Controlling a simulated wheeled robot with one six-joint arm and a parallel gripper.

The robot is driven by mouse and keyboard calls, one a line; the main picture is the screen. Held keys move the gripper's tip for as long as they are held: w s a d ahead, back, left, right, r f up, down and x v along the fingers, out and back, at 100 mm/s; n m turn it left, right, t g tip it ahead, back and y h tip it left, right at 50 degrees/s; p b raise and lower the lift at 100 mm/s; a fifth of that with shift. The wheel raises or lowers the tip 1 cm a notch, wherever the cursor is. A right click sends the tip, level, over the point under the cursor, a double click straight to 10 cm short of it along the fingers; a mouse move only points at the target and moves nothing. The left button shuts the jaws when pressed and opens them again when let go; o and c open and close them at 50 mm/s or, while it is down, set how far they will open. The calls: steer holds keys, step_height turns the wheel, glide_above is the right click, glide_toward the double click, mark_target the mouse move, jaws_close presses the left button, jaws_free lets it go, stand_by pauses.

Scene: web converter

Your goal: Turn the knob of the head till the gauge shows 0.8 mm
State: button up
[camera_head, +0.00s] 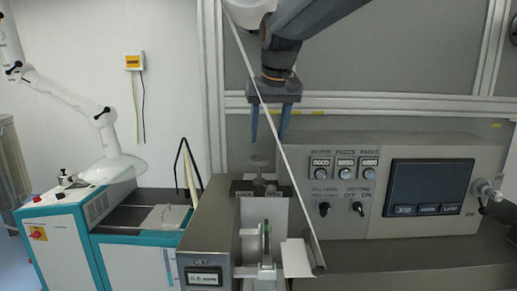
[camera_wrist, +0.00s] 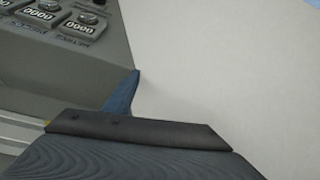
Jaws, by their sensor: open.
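The gauge (camera_head: 205,279) is a small display on the grey housing at the front. It seems to read about 0.5 mm, but the digits are small. In the wrist view one blue finger (camera_wrist: 122,97) shows beside a large pale sheet; the knob is not seen there.
A pale web edge (camera_head: 270,115) slants down close by my gripper. A control panel (camera_head: 345,190) with counters, switches and a screen (camera_head: 431,190) stands to the right. A white arm (camera_head: 75,100) on a teal machine is at left.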

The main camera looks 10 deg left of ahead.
mark_target(260, 158)
steer(key=shift+s+a+p+x, duration=0.1)
steer(key=shift+a+p+x, duration=0.3)
steer(key=shift+x, duration=0.9)
steer(key=shift+s+a+p+x, duration=0.15)
steer(key=shift+p+x, duration=0.55)
steer(key=shift+x, duration=0.6)
steer(key=shift+s+a+p+x, duration=0.15)
steer(key=shift+p+x, duration=0.4)
steer(key=shift+x, duration=0.75)
steer(key=c, duration=0.8)
steer(key=shift+o, duration=0.2)
